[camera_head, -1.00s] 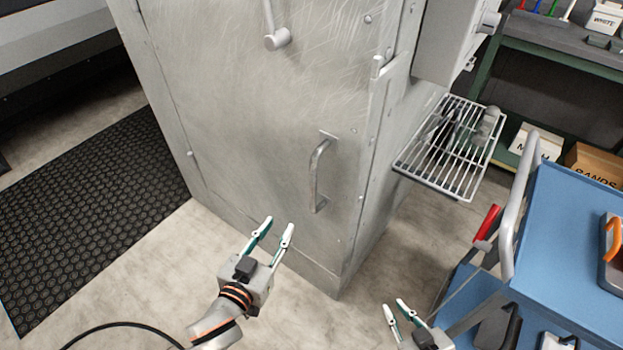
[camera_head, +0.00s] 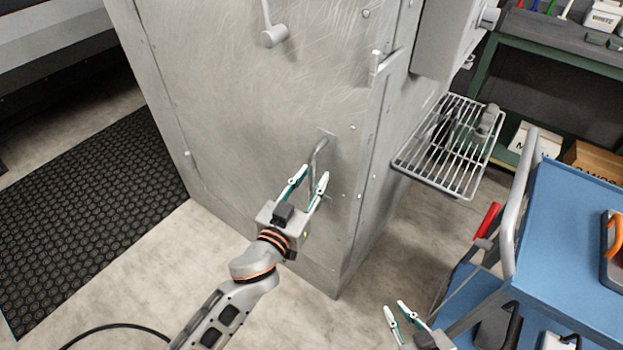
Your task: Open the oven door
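The oven door (camera_head: 235,110) is a large scratched metal panel in the middle of the head view, and it looks closed. A vertical bar handle (camera_head: 318,150) sits near its lower right edge. A lever (camera_head: 270,33) sits higher on the door. My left gripper (camera_head: 309,178) is open, its two fingers pointing up at the handle. The fingers overlap the handle's lower part, which is partly hidden; I cannot tell whether they touch it. My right gripper (camera_head: 394,308) is open and empty at the bottom edge, away from the door.
A wire rack shelf (camera_head: 450,150) juts from the oven's right side. A blue cart (camera_head: 570,230) with a grey push handle stands at the right. A black rubber mat (camera_head: 90,210) lies on the floor at the left. Bare floor shows in front of the oven.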

